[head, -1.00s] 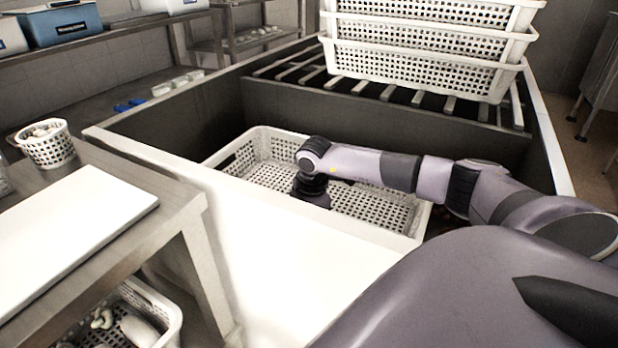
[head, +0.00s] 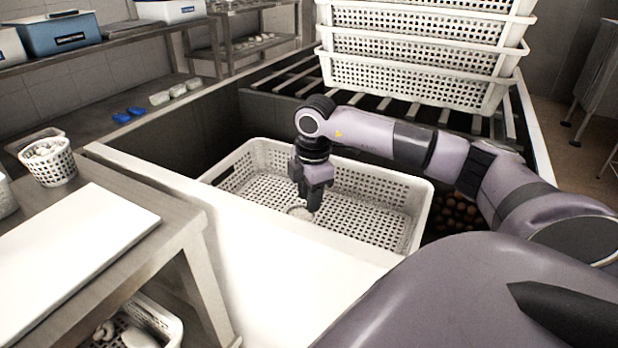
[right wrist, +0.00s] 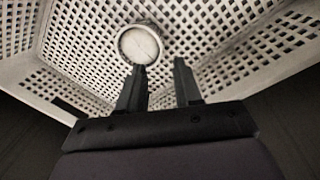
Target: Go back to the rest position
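My right gripper (head: 312,200) points down over the white perforated basket (head: 408,215) in the dark bin in the head view. In the right wrist view my right gripper's two fingers (right wrist: 160,80) are apart with nothing between them. A round pale object (right wrist: 139,44) lies on the basket floor just beyond the fingertips; in the head view it also shows (head: 300,212), partly behind the gripper. My left gripper is not in view.
A stack of white baskets (head: 420,85) stands on a slatted rack behind the bin. Brown round items (head: 457,213) lie right of the basket. A table with a white board (head: 70,255) and a small basket (head: 48,165) stands at the left. The bin's pale ledge (head: 270,265) is clear.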

